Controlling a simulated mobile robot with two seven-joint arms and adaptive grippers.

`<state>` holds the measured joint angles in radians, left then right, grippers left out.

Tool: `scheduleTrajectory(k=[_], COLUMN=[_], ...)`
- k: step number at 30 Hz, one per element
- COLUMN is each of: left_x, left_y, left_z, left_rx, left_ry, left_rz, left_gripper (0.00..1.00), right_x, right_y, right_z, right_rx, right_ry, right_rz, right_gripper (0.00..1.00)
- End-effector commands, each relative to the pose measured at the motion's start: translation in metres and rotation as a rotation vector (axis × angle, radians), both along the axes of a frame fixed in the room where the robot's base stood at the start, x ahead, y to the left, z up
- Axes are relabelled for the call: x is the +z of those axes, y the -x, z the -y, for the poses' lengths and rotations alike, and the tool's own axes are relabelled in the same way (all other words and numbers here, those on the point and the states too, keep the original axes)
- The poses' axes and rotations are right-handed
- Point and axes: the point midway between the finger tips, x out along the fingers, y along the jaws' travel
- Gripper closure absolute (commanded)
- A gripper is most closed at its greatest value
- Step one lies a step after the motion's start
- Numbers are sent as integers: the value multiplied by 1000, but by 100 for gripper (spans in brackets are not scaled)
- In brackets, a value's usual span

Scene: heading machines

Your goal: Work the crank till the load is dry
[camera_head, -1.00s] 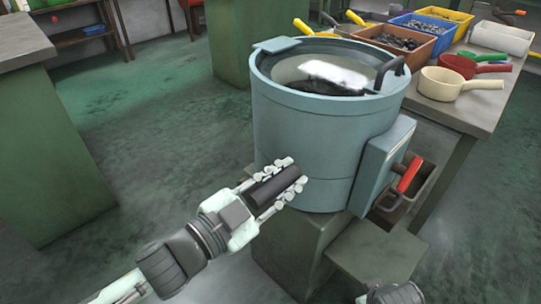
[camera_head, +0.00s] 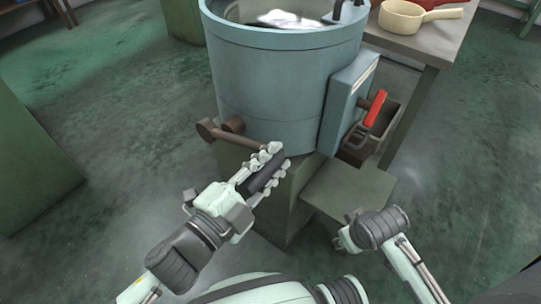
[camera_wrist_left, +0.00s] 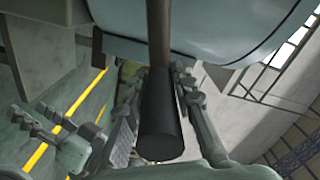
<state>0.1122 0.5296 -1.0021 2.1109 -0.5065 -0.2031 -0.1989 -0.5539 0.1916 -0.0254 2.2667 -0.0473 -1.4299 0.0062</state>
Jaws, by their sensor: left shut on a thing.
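A blue-grey drum machine (camera_head: 262,85) stands on a green pedestal, its open top cut off by the head view's upper edge. My left gripper (camera_head: 266,168) is shut around the crank's black grip (camera_wrist_left: 160,125). In the left wrist view the grip lies between the fingers. My right gripper (camera_head: 345,237) hangs low at the right, apart from the crank, its fingers too unclear to judge.
A side box with a red-handled lever (camera_head: 375,107) sits on the drum's right. A tray (camera_head: 383,130) is beneath it, and a green step (camera_head: 350,190) lies below. A table with a cream pan (camera_head: 402,16) stands at the back right.

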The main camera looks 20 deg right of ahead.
Motion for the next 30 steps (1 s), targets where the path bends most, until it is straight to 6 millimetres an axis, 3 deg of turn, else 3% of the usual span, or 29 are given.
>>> scheduleTrajectory(k=[11,12,16,25,30], left_x=[-1,-1,-1,-1,-2], left_y=[0,0,0,0,10], left_z=[0,0,0,-1,-15], left_rx=[0,0,0,1,3], left_ry=[-2,-2,-2,-1,-2], left_rz=[0,0,0,1,-3], left_gripper=[100,71,54,54,54], right_x=[1,1,1,2,2], right_y=[-2,-2,-3,-5,-4], right_z=[0,0,-1,-1,-1], right_rx=[-2,-3,-3,-7,-6], right_ry=[-1,-2,-3,-6,-4], right_rz=[4,5,6,11,9], right_gripper=[60,60,60,60,60])
